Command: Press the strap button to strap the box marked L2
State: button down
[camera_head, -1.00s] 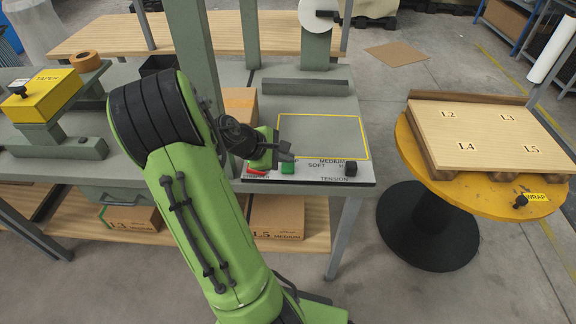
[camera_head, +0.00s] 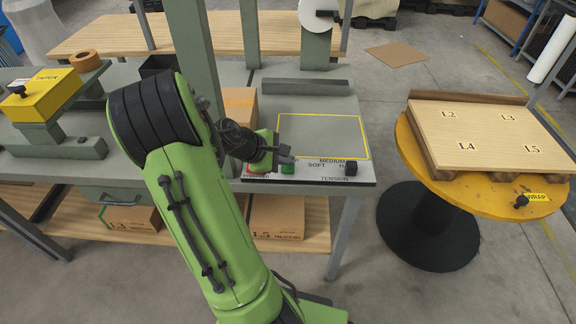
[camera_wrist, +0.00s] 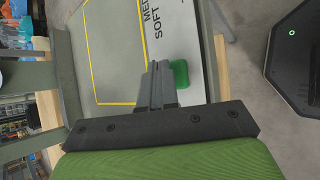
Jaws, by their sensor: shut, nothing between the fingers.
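The green button (camera_head: 287,170) sits on the front panel of the strapping table (camera_head: 318,89); it also shows in the wrist view (camera_wrist: 180,74). My gripper (camera_head: 287,155) is shut and empty, with its fingertips close to the green button. In the wrist view the fingertips (camera_wrist: 159,68) lie just left of the button; I cannot tell whether they touch it. The button's label is mostly hidden. No box marked L2 can be read. A cardboard box (camera_head: 240,103) behind my arm shows no readable mark. The yellow-outlined area is empty.
A black knob (camera_head: 350,168) stands at the panel's right. Boxes marked L3 (camera_head: 131,218) and L5 (camera_head: 277,217) lie on the lower shelf. The pallet (camera_head: 490,130), with printed marks including L2, is on the yellow turntable (camera_head: 440,185). A yellow taper (camera_head: 42,95) stands left.

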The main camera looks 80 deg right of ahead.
aim_at(285, 168)
jog(key=shift+f, duration=0.45)
jog(key=shift+r, duration=0.15)
dwell(0.4)
jog(key=shift+r+p, duration=0.85)
jog(key=shift+r, duration=0.1)
notch_tip(285, 168, up, 5)
jog(key=p, duration=0.5)
dwell(0.5)
